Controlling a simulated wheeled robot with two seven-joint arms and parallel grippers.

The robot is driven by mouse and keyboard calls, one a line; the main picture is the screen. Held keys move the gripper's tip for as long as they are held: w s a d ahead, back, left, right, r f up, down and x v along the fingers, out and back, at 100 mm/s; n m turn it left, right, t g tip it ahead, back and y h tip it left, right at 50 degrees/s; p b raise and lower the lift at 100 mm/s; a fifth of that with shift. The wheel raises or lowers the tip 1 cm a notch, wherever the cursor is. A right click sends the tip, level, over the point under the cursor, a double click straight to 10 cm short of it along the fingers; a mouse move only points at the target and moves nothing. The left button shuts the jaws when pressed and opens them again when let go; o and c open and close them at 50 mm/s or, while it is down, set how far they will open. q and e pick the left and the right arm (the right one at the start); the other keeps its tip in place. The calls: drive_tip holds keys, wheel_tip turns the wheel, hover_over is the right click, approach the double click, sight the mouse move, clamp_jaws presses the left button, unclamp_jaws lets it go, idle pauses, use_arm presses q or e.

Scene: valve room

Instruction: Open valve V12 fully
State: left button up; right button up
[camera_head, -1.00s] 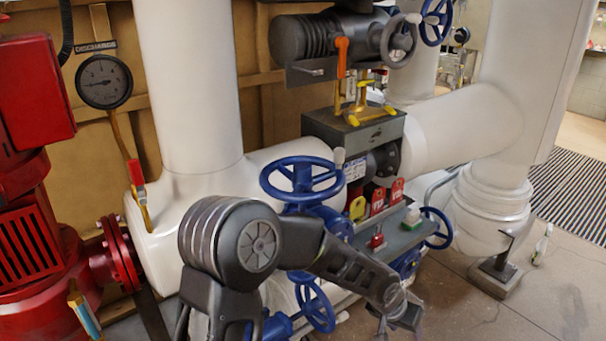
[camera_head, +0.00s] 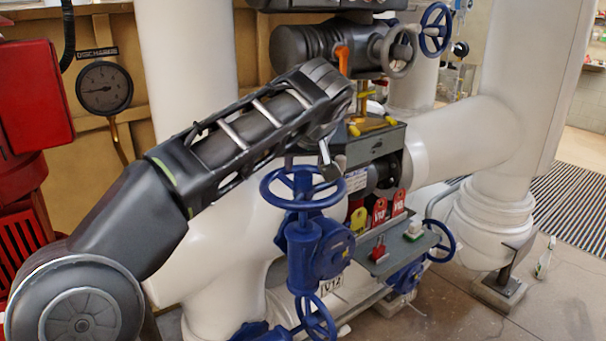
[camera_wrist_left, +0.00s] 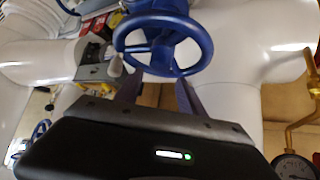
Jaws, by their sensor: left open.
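Valve V12 has a blue handwheel (camera_head: 268,197) on a blue gearbox body (camera_head: 312,255), with a V12 plate (camera_head: 332,285) below it. The wheel lies nearly flat in the head view and also fills the top of the left wrist view (camera_wrist_left: 203,40). My right gripper is not in view.
Red and yellow tags (camera_head: 380,210) hang right of the valve above a grey shelf (camera_head: 395,250). Other blue handwheels (camera_head: 440,235) stand to the right and below. A grey actuator (camera_head: 300,50) sits above. Large white pipes (camera_head: 465,135) surround the valve. A gauge (camera_head: 104,88) hangs left.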

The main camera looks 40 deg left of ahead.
sight(303, 173)
use_arm(q)
drive_tip(key=x, duration=0.7)
drive_tip(key=shift+w+a+f, duration=0.2)
drive_tip(key=shift+w+f, duration=0.05)
drive_tip(key=shift+c, duration=0.6)
clamp_jaws()
